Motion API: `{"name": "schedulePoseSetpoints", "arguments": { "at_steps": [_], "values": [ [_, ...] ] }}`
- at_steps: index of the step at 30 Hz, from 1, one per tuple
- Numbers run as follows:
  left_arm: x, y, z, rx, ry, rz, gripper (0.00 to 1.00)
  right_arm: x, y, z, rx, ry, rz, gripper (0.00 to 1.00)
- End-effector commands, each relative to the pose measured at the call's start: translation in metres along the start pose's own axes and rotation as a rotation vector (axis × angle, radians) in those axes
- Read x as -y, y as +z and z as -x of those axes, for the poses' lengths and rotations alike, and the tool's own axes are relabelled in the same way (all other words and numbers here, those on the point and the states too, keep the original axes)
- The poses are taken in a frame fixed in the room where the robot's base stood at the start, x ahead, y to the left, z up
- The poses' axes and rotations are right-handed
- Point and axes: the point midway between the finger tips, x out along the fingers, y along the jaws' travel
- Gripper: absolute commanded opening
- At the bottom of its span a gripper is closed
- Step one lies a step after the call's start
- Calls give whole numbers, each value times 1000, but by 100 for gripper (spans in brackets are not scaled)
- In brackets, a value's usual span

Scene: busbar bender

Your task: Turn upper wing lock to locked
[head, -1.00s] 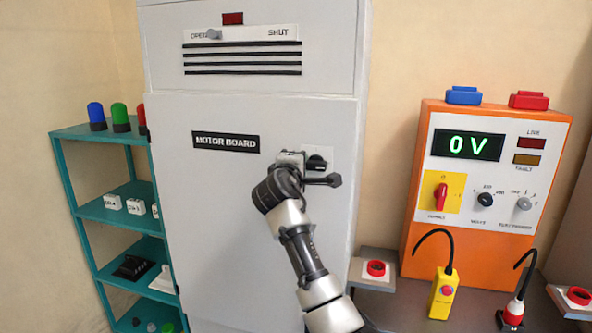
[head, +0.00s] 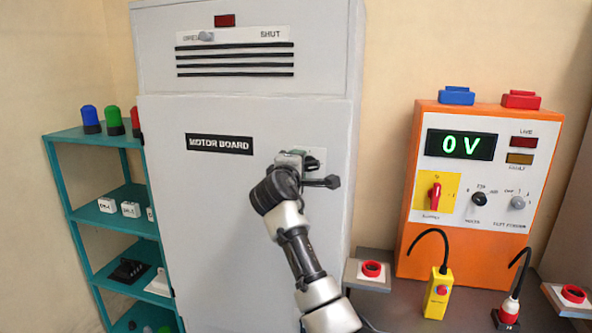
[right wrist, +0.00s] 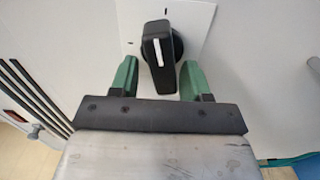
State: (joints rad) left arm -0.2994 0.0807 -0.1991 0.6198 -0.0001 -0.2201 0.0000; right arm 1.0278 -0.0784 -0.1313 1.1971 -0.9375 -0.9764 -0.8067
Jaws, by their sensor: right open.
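A black rotary knob (right wrist: 160,55) with a white line sits on a white plate (right wrist: 194,20) on the cabinet door; I read no lock label on it. In the right wrist view its white line runs nearly straight up the picture, toward one tick mark; another tick is at the left. My right gripper (right wrist: 159,80) is open, its green fingers on either side of the knob's grip with gaps showing. In the head view my right gripper (head: 296,162) is in front of the plate and mostly hides the knob. My left gripper is not in view.
The grey cabinet (head: 220,230) has a MOTOR BOARD label (head: 219,144) and an OPEN/SHUT slider (head: 207,37) above. A teal shelf (head: 95,136) stands left. An orange test panel (head: 413,190) reading 0 V stands right, with a yellow pendant (head: 439,293) below it.

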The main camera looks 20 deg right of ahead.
Motion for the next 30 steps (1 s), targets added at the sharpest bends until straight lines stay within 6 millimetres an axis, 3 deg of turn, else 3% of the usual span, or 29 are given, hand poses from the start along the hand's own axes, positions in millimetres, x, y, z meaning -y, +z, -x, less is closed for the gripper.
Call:
{"name": "schedulePoseSetpoints", "arguments": {
  "at_steps": [5, 12, 18, 30],
  "values": [
    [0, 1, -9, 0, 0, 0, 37, 3, 0, 20, -2, 2, -4, 47],
    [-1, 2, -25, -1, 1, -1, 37, 3, 4, 68, 1, 2, -6, 47],
    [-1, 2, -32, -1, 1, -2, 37, 1, 8, 96, 6, 1, -5, 47],
    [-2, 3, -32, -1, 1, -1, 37, -1, 9, 104, 7, 0, -4, 48]
  ]
}}
